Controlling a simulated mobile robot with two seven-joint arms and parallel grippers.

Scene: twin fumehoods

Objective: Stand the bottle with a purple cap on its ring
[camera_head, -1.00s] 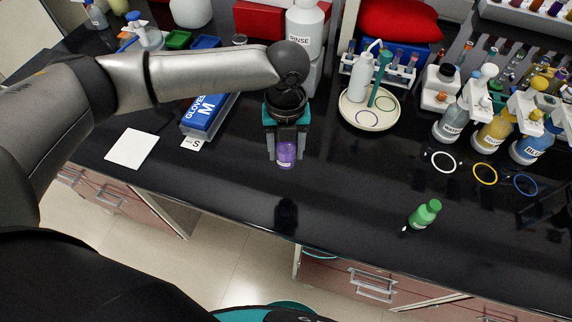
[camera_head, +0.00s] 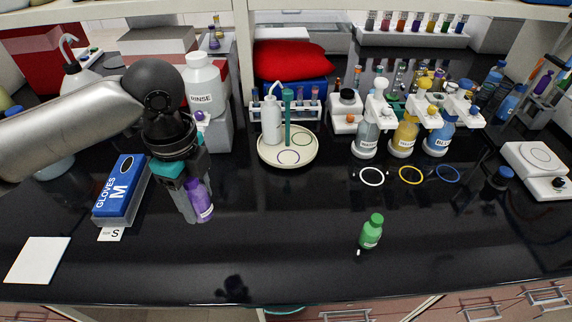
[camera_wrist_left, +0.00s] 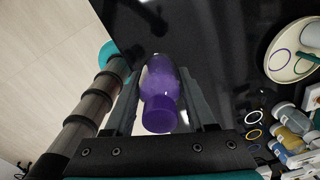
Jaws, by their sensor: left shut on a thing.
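The purple-capped bottle (camera_head: 200,203) is in my left gripper (camera_head: 191,200), held above the black bench beside the glove box. Its purple cap (camera_wrist_left: 159,116) shows between both fingers in the left wrist view; the gripper is shut on the bottle. A round cream dish (camera_head: 267,157) stands to the right in the head view, apart from the bottle. On it lie a purple ring (camera_head: 288,158) and a green ring (camera_head: 302,139), with a white wash bottle (camera_head: 271,122) and a teal stick-like item (camera_head: 287,118) behind. My right gripper is not in view.
A green bottle (camera_head: 371,232) stands near the front. White (camera_head: 371,176), yellow (camera_head: 411,175) and blue (camera_head: 447,173) rings lie before labelled wash bottles. The glove box (camera_head: 121,190) and a white pad (camera_head: 37,260) are left.

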